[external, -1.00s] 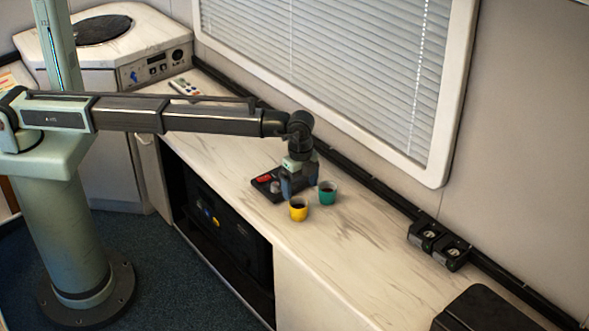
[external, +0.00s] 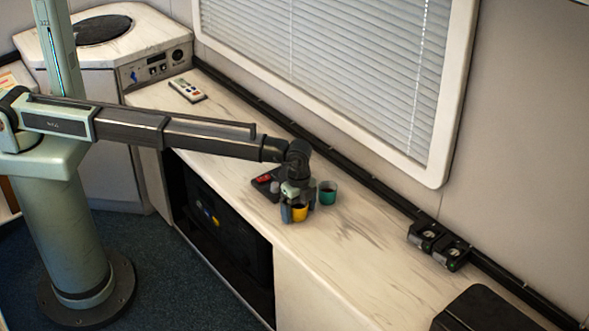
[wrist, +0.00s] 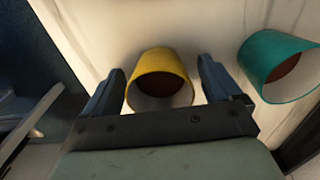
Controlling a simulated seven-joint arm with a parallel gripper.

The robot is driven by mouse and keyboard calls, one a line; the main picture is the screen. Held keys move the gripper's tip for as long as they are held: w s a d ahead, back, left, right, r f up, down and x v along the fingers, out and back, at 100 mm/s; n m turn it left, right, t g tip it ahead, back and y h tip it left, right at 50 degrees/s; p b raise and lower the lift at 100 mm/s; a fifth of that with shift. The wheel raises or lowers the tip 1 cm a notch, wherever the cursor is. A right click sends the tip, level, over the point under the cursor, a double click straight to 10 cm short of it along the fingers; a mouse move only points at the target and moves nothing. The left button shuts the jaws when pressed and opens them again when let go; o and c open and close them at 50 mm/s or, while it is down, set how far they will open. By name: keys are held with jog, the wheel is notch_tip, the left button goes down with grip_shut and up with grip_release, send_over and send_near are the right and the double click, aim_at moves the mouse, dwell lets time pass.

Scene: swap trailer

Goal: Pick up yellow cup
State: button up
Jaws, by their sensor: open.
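The yellow cup (external: 300,213) stands on the marble-look counter near its front edge. In the wrist view the yellow cup (wrist: 160,78) sits between the two fingers of my gripper (wrist: 163,78), with a dark brown inside showing. My gripper (external: 298,210) is open and low over the counter, with a finger on either side of the cup. A small gap shows between the cup and each finger in the wrist view.
A teal cup (external: 327,193) stands close to the right of my gripper, also in the wrist view (wrist: 275,62). A black tray (external: 264,184) with small items lies behind. A remote (external: 187,90) lies at the far left.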

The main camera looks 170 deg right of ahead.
jog(key=c, duration=1.2)
jog(key=shift+r, duration=0.15)
